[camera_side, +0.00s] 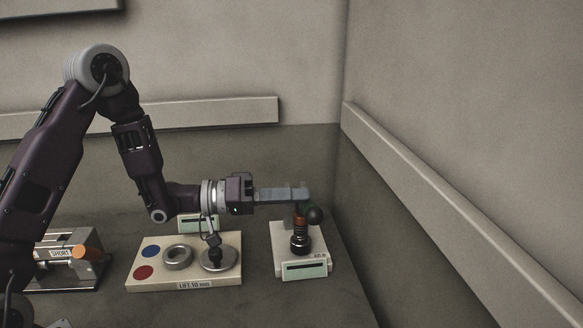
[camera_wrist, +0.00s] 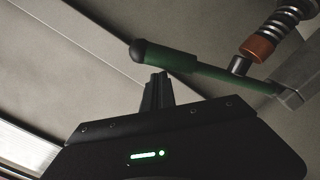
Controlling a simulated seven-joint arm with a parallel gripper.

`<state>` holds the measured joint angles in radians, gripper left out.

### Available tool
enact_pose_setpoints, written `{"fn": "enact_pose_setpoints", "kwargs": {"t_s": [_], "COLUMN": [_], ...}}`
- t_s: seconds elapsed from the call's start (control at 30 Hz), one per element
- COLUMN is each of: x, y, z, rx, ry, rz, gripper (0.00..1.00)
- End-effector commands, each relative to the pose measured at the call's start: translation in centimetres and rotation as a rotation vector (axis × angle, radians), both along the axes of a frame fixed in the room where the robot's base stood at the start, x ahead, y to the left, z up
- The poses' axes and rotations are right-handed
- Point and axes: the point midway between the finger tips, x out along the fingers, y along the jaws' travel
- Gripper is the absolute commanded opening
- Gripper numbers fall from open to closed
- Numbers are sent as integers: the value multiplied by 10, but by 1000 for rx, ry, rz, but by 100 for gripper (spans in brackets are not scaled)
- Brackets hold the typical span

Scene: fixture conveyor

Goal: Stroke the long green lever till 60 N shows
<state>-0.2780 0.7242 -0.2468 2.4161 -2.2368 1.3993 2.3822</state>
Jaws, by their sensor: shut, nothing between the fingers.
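The green lever (camera_side: 303,208) with a dark round knob (camera_side: 315,215) stands at the right, on a white base (camera_side: 285,235) with a dark spring post (camera_side: 300,240). The base has a pale display (camera_side: 304,269); its reading is too small to make out. In the wrist view the lever (camera_wrist: 185,63) runs from its black knob at left to a metal block at right, past an orange collar (camera_wrist: 256,48). My gripper (camera_side: 306,193) is shut and empty, level, with its tips at the lever. In the wrist view its fingertips (camera_wrist: 158,77) are just beside the lever near the knob; contact is unclear.
A device with an orange handle (camera_side: 87,252), labelled SHORT, stands at left. A wall rises at right.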

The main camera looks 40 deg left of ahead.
Motion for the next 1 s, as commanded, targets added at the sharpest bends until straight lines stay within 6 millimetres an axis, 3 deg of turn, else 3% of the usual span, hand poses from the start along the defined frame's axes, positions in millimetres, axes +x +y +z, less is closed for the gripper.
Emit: {"fn": "enact_pose_setpoints", "kwargs": {"t_s": [0.2,0.43,1.0], "x": [-10,-15,-16], "y": [-11,-15,-17], "z": [-31,-53,-65], "rx": [-1,-1,0], "ry": [5,2,0], "rz": [-3,-3,-3], "gripper": [0,0,0]}}
